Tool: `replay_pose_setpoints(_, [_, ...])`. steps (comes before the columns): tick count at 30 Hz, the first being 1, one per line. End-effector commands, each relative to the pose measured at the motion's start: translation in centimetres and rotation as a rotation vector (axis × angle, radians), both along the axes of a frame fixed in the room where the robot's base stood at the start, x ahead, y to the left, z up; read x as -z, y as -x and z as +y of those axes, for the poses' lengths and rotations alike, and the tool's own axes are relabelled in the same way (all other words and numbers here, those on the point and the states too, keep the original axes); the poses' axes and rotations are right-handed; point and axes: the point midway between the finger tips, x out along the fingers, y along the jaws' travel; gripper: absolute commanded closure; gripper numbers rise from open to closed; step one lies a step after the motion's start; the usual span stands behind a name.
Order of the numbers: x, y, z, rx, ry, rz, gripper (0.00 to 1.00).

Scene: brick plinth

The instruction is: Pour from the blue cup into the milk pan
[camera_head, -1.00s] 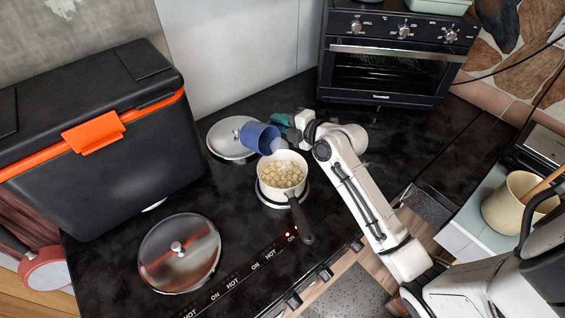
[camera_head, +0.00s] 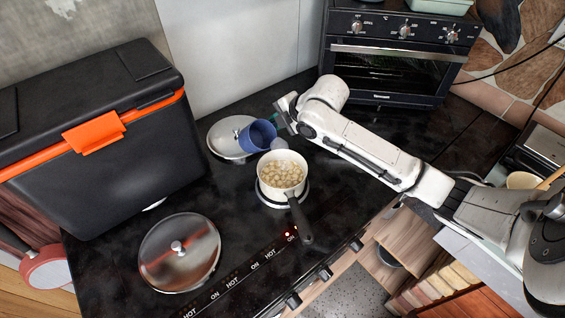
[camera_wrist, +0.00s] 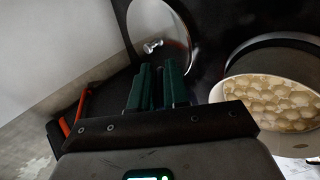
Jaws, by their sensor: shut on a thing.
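The blue cup (camera_head: 257,136) is tilted in the head view, beside and just above the far-left rim of the milk pan. My gripper (camera_head: 279,121) is shut on the cup from its right side. A pale, blurred patch shows between the cup and the pan; I cannot tell what it is. The white milk pan (camera_head: 265,180) stands on a burner, its dark handle toward the front, and holds many pale round lumps. In the wrist view my gripper's green fingers (camera_wrist: 157,88) are close together; the cup cannot be made out there. The pan (camera_wrist: 288,137) shows at the right.
A metal lid (camera_head: 222,146) lies behind and left of the cup. A black cooler box (camera_head: 110,165) stands left, an oven (camera_head: 385,75) at the back right. The hob is clear between lid and pan.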

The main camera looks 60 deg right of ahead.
Motion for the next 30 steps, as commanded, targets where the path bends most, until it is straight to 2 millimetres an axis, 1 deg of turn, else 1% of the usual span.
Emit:
replay_pose_setpoints(6, [-0.7,-0.4,0.0,0.000,-0.004,0.107,1.00])
replay_pose_setpoints(14, [0.1,-1.9,-0.1,0.006,-0.022,0.258,1.00])
replay_pose_setpoints(21, [2.5,-3.2,-0.3,0.013,-0.041,0.413,1.00])
replay_pose_setpoints(30, [4.8,-4.2,-0.5,0.019,-0.059,0.577,1.00])
